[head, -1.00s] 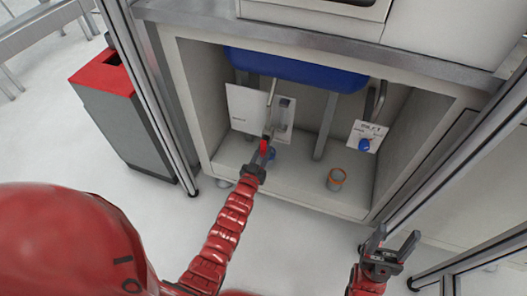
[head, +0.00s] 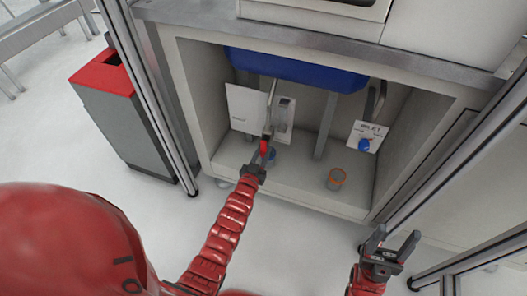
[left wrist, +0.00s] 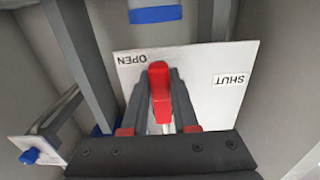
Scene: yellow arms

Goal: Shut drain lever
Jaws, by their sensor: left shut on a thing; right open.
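The red drain lever (left wrist: 161,88) stands in front of a white panel (left wrist: 205,95) inside the open cabinet. In the left wrist view the panel shows upside down, with an OPEN label (left wrist: 132,59) left of the lever and a SHUT label (left wrist: 230,80) farther to its right. My left gripper (head: 264,158) is shut on the lever, one finger on each side; the lever's red also shows in the head view (head: 264,147). The mechanism behind the lever is mostly hidden. My right gripper (head: 390,243) is open and empty in front of the cabinet, at lower right.
An INLET panel with a blue knob (head: 364,145) is at the cabinet's right. An orange-rimmed container (head: 336,178) stands on the cabinet floor. A blue basin (head: 295,70) hangs above, with a grey post (head: 325,125) below. A red-topped bin (head: 125,110) stands outside left.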

